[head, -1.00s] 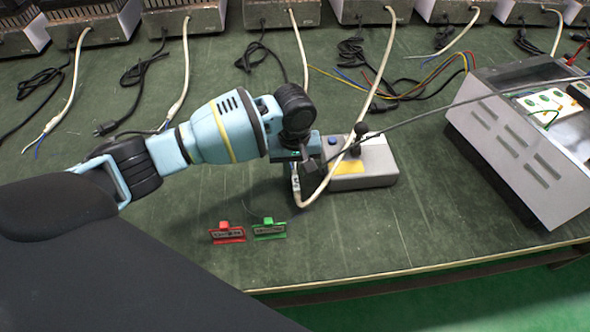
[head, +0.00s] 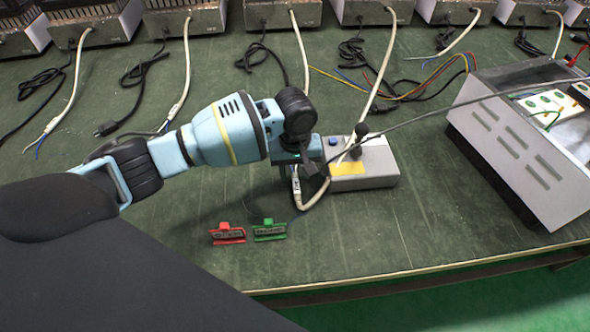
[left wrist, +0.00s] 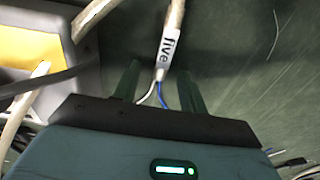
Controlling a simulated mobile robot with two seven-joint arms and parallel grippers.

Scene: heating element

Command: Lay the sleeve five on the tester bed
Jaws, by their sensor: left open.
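The sleeve five is a white label marked "five" around a cream cable, clear in the left wrist view (left wrist: 167,48). Its cable end, with a white and a blue wire, lies between my left gripper's fingers (left wrist: 159,75). The fingers stand apart on either side of the wires. In the head view my left gripper (head: 290,168) points down just left of the tester (head: 375,158), with the sleeve (head: 296,187) below it, small and partly hidden. The tester is a grey box with a yellow plate (head: 348,169), a blue button and a black lever. My right gripper is out of view.
A red clip (head: 227,234) and a green clip (head: 269,231) stand near the table's front edge. A grey metal housing (head: 520,150) is at the right. Heater units with cables line the back. A black cable crosses from the right to the tester.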

